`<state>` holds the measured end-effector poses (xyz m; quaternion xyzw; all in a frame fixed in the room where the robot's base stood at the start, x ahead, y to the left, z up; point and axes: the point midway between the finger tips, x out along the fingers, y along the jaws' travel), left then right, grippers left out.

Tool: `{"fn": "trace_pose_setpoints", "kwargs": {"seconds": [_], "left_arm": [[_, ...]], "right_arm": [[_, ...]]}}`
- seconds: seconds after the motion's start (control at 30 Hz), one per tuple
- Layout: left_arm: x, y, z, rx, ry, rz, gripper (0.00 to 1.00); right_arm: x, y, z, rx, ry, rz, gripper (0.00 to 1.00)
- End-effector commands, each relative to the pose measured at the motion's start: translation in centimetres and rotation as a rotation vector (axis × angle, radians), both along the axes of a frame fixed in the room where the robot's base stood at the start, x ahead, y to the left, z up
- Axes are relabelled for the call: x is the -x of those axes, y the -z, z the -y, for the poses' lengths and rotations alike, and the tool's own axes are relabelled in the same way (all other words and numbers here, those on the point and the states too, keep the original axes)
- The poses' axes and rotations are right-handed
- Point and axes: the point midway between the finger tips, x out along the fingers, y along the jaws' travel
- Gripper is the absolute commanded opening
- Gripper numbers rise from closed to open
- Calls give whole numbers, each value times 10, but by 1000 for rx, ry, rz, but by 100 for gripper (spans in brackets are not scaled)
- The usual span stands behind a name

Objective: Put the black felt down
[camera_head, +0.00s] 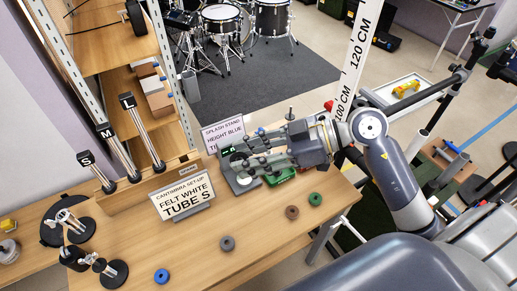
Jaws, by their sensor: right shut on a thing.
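My right gripper (234,160) reaches in from the right over the back of the wooden table (260,262). It is shut, with its fingers pointing left, in front of the splash stand sign (223,133). The black felt is too small and too covered by the fingers to make out clearly between them. Loose felt rings lie apart on the table: a blue one (161,276), a grey one (227,243), a brown one (292,212) and a green one (315,199). My left gripper is not in view.
Small stands on black discs (112,273) are at the left. A green tray (280,177) lies under my right gripper. The table's front middle is mostly clear.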

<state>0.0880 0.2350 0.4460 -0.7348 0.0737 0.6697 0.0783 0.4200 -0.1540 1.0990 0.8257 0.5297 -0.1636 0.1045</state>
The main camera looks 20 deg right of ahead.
Motion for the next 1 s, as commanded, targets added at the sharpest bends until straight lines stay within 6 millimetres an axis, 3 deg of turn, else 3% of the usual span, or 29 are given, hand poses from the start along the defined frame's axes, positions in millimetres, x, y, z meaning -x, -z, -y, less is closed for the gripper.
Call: {"fn": "trace_pose_setpoints", "kwargs": {"seconds": [0.6,1.0], "left_arm": [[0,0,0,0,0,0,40],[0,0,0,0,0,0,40]], "right_arm": [[-1,-43,-78,1,-420,3,26],[-3,-48,-97,2,-531,0,26]]}}
